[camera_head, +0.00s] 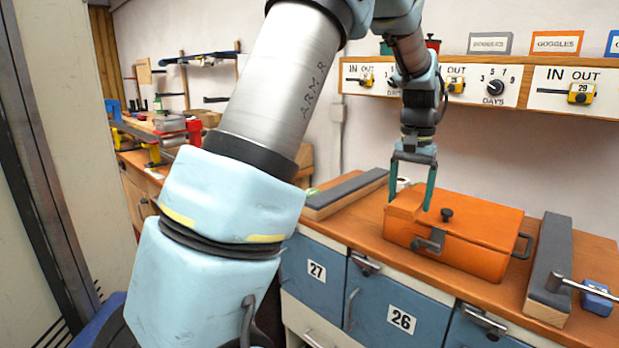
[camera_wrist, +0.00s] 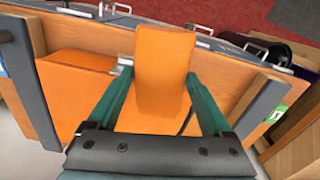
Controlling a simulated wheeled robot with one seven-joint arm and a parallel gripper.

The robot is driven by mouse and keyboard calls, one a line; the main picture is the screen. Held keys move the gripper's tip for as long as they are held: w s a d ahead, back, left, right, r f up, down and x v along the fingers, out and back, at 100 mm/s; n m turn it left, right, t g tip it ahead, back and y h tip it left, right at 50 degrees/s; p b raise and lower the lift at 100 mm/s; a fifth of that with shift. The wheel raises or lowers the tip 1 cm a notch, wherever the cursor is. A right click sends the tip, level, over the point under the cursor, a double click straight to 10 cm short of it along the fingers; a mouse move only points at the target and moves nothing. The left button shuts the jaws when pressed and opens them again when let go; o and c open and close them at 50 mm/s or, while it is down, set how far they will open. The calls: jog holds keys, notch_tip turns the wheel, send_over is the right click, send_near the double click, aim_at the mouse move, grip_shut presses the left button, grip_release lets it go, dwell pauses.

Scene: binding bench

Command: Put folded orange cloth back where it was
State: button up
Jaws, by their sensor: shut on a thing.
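My gripper (camera_head: 411,197) is shut on the folded orange cloth (camera_wrist: 163,75), which sits between the two green fingers in the wrist view. In the head view the cloth (camera_head: 404,203) shows between the fingers, at the left end of an orange box (camera_head: 470,230) and close in colour to it. The box has a shut lid, a black knob, a front latch and a side handle. The box also shows in the wrist view (camera_wrist: 72,92), left of the cloth. I cannot tell whether the cloth touches the box.
The box stands on a wooden bench top (camera_head: 352,220). Grey-topped wooden blocks lie to its left (camera_head: 345,192) and right (camera_head: 549,265). A blue object (camera_head: 597,298) lies far right. Blue drawers (camera_head: 402,308) are below, and a labelled shelf panel (camera_head: 500,86) is behind.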

jog(key=w+a+f+n, duration=0.1)
jog(key=a+f+n, duration=0.1)
jog(key=a+f, duration=0.75)
jog(key=w+a+f+n, duration=0.1)
jog(key=a+f+n, duration=0.35)
jog(key=a, duration=0.75)
jog(key=w+a+f, duration=0.1)
jog(key=a+f, duration=0.8)
jog(key=a, duration=0.2)
jog(key=s+f, duration=0.4)
jog(key=f, duration=0.1)
jog(key=shift+s+d+f, duration=0.15)
jog(key=shift+s+f, duration=0.2)
